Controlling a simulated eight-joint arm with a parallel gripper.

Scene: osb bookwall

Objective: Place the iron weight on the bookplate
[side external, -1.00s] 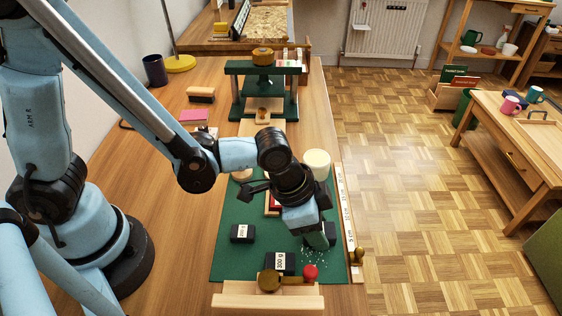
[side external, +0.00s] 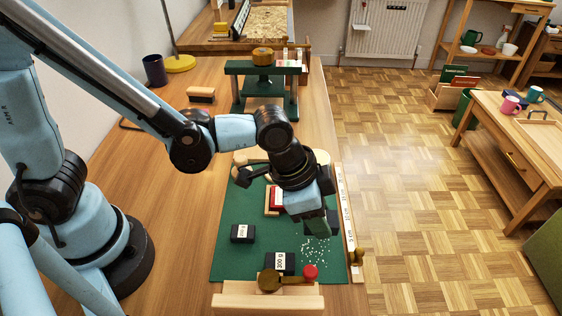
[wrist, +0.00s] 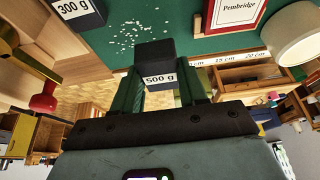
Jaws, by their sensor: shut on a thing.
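The iron weight (wrist: 155,55) is a dark block marked 500 g, clamped between the green fingers of my gripper (wrist: 160,88) in the wrist view. In the side view my gripper (side external: 318,224) is over the right part of the green mat, and its fingers mostly hide the weight. The bookplate (side external: 273,199) is a white label with a red border, left of and beyond the gripper. In the wrist view the bookplate (wrist: 236,10) reads "Pembridge" and is partly cut off at the top.
A 300 g block (side external: 279,263) and another dark block (side external: 242,233) stand on the green mat (side external: 228,262). White crumbs (side external: 315,250) lie below my gripper. A ruler (side external: 347,215) edges the mat's right side. A brass handle with a red knob (side external: 310,271) is in front.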

